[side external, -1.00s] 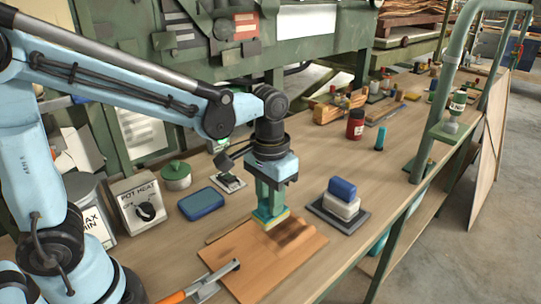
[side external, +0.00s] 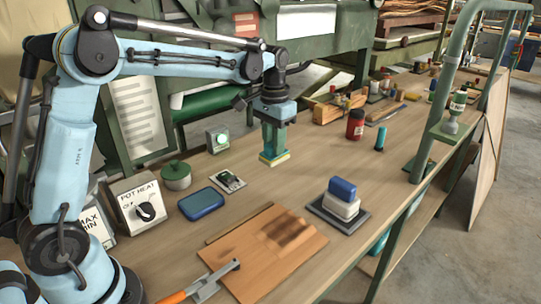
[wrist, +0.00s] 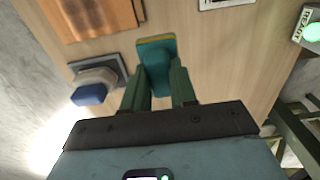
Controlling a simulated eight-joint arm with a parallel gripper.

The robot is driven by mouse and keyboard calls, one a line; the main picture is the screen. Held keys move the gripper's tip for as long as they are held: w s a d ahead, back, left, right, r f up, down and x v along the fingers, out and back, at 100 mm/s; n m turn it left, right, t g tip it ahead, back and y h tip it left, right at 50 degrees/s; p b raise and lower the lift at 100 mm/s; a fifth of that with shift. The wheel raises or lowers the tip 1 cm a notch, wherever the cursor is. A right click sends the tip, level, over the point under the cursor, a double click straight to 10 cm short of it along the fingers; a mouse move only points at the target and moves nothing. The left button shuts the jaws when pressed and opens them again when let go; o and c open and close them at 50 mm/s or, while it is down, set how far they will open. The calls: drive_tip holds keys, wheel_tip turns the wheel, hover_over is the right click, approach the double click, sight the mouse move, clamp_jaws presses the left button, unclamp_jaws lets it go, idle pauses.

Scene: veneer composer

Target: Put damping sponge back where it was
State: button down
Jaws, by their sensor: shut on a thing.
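My gripper (side external: 274,140) points down and is shut on a teal sponge with a yellow lower layer (side external: 274,158). It holds the sponge over the bench behind the veneer sheet; whether the sponge touches the wood I cannot tell. In the wrist view, the sponge (wrist: 156,60) sits between the two green fingers (wrist: 158,85). A shallow blue dish (side external: 202,203) lies on the bench to the left of the gripper.
A brown veneer sheet (side external: 245,262) with a dark patch lies in front, beside an orange-handled tool (side external: 200,284). A blue-and-white block (side external: 341,206) stands on a grey plate to the right. A red jar (side external: 355,125) stands farther back. Bench around the gripper is clear.

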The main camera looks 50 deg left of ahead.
drive_tip(key=w+a+f, duration=0.1)
drive_tip(key=a+f, duration=0.1)
drive_tip(key=a, duration=0.2)
drive_tip(key=w+a+f, duration=0.1)
drive_tip(key=a+f, duration=0.1)
drive_tip(key=a, duration=0.3)
drive_tip(key=w+a+f, duration=0.1)
drive_tip(key=a+f, duration=0.1)
drive_tip(key=a, duration=0.2)
drive_tip(key=shift+w+a+f, duration=0.15)
drive_tip(key=shift+a+f, duration=0.25)
drive_tip(key=shift+f, duration=2)
drive_tip(key=shift+f, duration=0.15)
drive_tip(key=c, duration=0.9)
unclamp_jaws()
